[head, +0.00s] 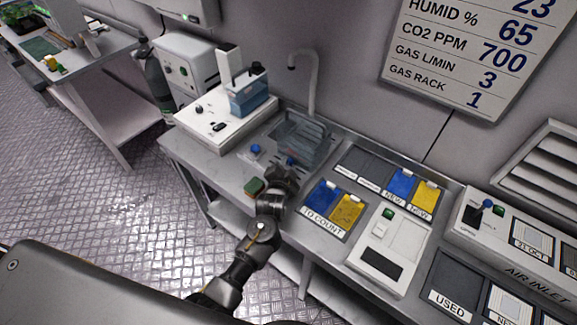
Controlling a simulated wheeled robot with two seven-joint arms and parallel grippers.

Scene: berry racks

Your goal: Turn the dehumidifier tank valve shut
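A translucent tank with blue liquid (250,96) sits on a white machine (212,128) at the back left of the bench; it looks like the dehumidifier tank. Small dark knobs show on the machine's top. A blue knob (256,149) stands on the bench in front of the clear basin. A second small blue part (290,162) shows at the basin's front, right by my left gripper. I cannot tell which one is the valve. My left gripper (286,172) points at the basin's front; its fingers are too small and dark to read. My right gripper is not in view.
A clear basin (301,140) stands under a tall grey tap (312,85). A green sponge-like block (254,187) lies left of my gripper. Blue and yellow cards lie in a labelled tray (325,222) to the right. A white device (384,262) stands beyond it.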

